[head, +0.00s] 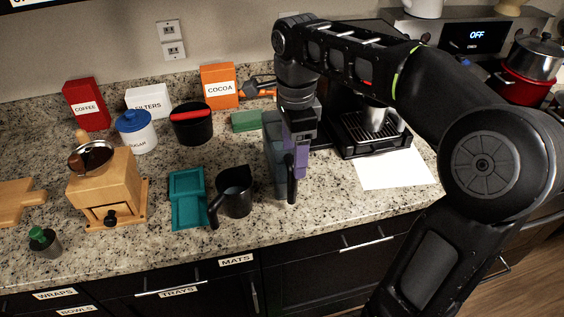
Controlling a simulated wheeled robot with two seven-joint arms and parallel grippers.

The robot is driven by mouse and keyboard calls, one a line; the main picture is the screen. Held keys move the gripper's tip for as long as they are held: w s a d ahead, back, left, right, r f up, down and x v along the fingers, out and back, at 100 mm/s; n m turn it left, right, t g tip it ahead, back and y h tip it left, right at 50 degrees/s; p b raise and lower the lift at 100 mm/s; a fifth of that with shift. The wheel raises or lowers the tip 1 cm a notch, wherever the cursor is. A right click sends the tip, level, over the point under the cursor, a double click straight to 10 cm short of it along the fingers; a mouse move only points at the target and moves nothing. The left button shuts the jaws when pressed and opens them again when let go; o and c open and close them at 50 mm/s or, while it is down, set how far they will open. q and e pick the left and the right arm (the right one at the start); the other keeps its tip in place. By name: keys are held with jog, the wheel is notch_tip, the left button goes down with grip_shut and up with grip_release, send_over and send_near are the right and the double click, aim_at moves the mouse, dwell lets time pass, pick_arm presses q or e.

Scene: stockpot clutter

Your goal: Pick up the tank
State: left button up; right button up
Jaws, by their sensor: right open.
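The tank (272,158) looks like a tall, translucent blue-grey container standing upright on the granite counter, left of the coffee machine. My right arm comes in from the right, and its right gripper (291,165) points down at the tank's right side. The jaws are open, with a dark finger in front of the tank's right part. The arm and gripper cover part of the tank, and I cannot tell whether they touch it. My left gripper is not in view.
A black pitcher (235,190) and a teal tray (187,198) stand close left of the tank. The coffee machine (345,145) is behind to the right, with white paper (394,170) before it. A black bin (192,125) and green block (246,121) are behind.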

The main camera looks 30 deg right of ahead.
aim_at(291, 177)
jog(key=shift+a, duration=0.1)
notch_tip(291, 177, down, 2)
jog(key=shift+f+b, duration=0.2)
jog(key=shift+b, duration=0.55)
jog(key=shift+f, duration=0.1)
jog(key=shift+f, duration=0.1)
jog(key=f+p, duration=0.1)
jog(key=f, duration=0.4)
jog(key=shift+w, duration=0.2)
grip_shut()
dwell(0.6)
